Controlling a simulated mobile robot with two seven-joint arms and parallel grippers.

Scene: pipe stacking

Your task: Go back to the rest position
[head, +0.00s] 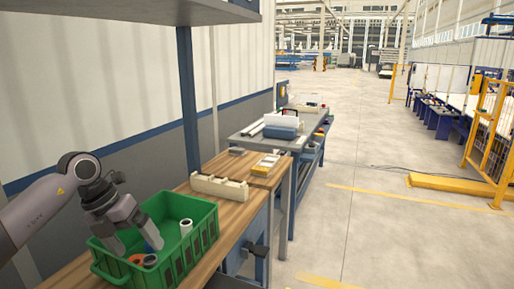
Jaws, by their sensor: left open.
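My left gripper (132,236) comes in from the left on its grey arm. It is open, with its fingers pointing down over the left part of a green crate (190,257). The crate stands on the wooden workbench. In it I see a white pipe piece (186,226) at the right, and orange pieces (143,260) near the front left. The fingers partly cover the crate's inside, and I cannot tell whether a fingertip touches anything there. My right gripper is not in view.
A cream slotted block (219,188) lies on the workbench behind the crate. Small boxes (265,165) lie farther back. A blue post (187,100) and a shelf (205,12) stand above the bench. A grey table (270,138) adjoins beyond. The floor at the right is open.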

